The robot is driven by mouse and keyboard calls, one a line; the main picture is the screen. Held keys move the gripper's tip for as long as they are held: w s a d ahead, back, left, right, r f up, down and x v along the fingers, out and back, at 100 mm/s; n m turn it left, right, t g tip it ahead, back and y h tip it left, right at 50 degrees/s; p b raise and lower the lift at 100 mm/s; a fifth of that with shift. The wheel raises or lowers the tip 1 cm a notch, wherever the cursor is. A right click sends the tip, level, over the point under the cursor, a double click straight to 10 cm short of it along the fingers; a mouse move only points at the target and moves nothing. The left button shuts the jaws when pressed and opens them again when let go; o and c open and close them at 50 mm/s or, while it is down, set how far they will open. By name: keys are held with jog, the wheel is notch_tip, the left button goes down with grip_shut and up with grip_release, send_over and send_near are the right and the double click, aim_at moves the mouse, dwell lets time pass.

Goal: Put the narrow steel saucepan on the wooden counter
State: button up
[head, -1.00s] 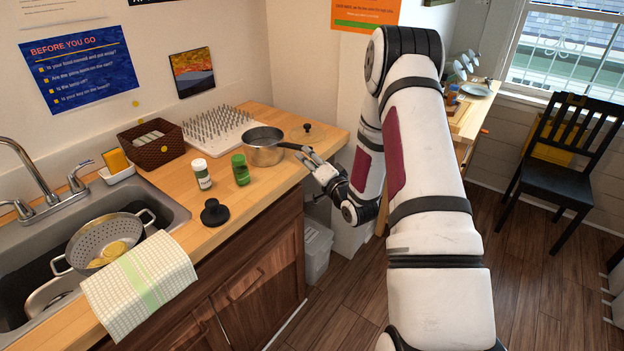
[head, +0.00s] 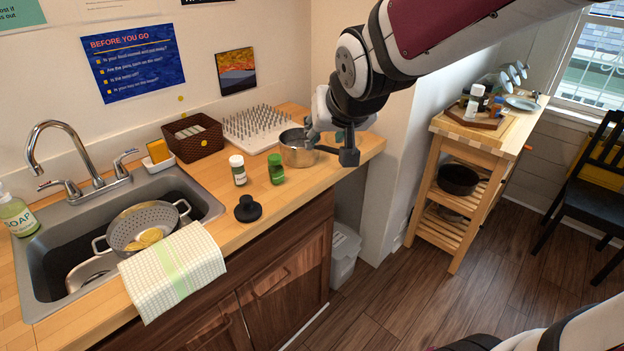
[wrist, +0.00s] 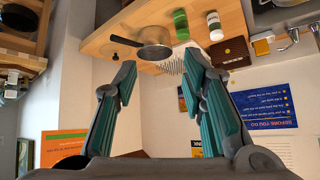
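The narrow steel saucepan (head: 297,155) stands upright on the wooden counter (head: 318,176), near its right end, with its dark handle pointing right. It also shows in the wrist view (wrist: 153,50), past the fingertips. My gripper (head: 331,143) is in front of the pan's handle side in the head view and covers part of the handle. In the wrist view my gripper (wrist: 160,62) has its two fingers wide apart with nothing between them. I cannot tell whether it touches the pan.
A green jar (head: 275,169), a white-capped jar (head: 238,170) and a black knobbed object (head: 247,208) stand left of the pan. A spiked rack (head: 252,130) and brown basket (head: 193,138) are behind. A wooden cart (head: 480,142) stands to the right, past a wall.

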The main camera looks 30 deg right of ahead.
jog(key=s+a+n+g+y, duration=0.1)
jog(key=s+a, duration=0.2)
jog(key=s, duration=0.6)
jog(key=s+a+n+g, duration=0.2)
jog(key=s+a, duration=0.2)
jog(key=s, duration=0.6)
jog(key=shift+r+n+y, duration=0.3)
jog(key=shift+y, duration=0.1)
